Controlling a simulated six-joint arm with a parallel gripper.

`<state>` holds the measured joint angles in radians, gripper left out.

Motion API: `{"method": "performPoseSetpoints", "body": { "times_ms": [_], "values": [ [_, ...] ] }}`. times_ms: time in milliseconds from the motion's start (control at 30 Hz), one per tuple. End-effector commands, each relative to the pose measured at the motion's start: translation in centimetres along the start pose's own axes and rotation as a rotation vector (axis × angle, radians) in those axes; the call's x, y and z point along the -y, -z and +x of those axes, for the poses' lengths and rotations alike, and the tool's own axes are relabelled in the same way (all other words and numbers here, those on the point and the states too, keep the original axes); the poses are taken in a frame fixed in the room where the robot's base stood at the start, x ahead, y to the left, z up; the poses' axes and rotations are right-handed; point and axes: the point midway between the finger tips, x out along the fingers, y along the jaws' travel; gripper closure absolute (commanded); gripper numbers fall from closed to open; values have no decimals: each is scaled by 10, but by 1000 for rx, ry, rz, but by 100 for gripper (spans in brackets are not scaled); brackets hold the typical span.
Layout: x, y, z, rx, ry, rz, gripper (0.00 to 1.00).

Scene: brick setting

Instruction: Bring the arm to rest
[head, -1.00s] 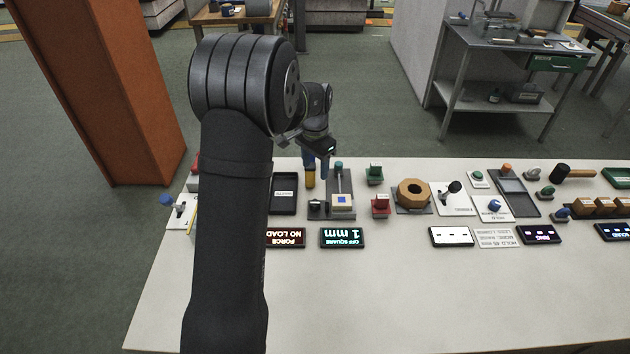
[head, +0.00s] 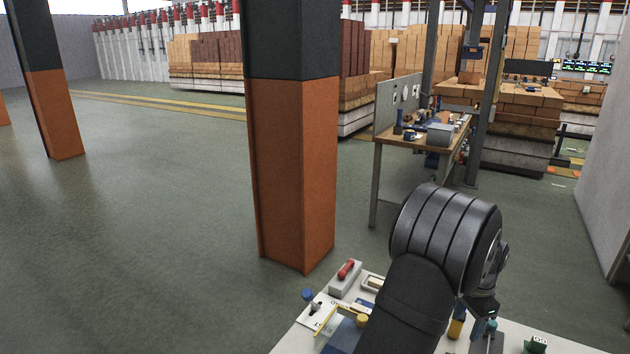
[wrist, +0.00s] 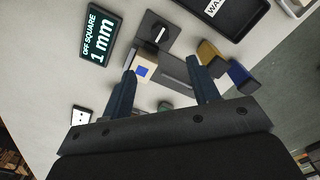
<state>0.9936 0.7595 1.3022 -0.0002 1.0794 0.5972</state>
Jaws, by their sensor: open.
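My gripper (wrist: 163,68) is open in the wrist view, with its two dark fingers apart and nothing held between them. A pale block with a blue square on top (wrist: 143,73) sits on a grey fixture (wrist: 175,68) below the fingers, beside the left fingertip. In the wrist view I cannot tell how high the fingers are above it. In the head view my arm rises at the lower right, and the gripper is largely hidden behind it.
A lit display (wrist: 100,38) reads "OFF SQUARE 1 mm". A black tray (wrist: 232,14) and yellow (wrist: 211,54) and blue (wrist: 242,76) pieces stand near the fixture. In the head view, a red-handled item (head: 346,275) is on the bench, and an orange column (head: 293,175) stands behind it.

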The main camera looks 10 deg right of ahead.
Motion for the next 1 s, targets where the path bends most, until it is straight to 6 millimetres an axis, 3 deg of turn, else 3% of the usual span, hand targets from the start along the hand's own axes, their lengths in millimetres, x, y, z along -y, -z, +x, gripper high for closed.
{"method": "performPoseSetpoints", "body": {
  "times_ms": [100, 533, 733, 1000],
  "values": [
    [0, -1, 26, 4, -3, 0, 45],
    [0, -1, 108, 4, -2, 0, 45],
    [0, -1, 128, 2, -1, 0, 45],
    [0, 0, 133, 0, 0, 0, 45]
  ]
}}
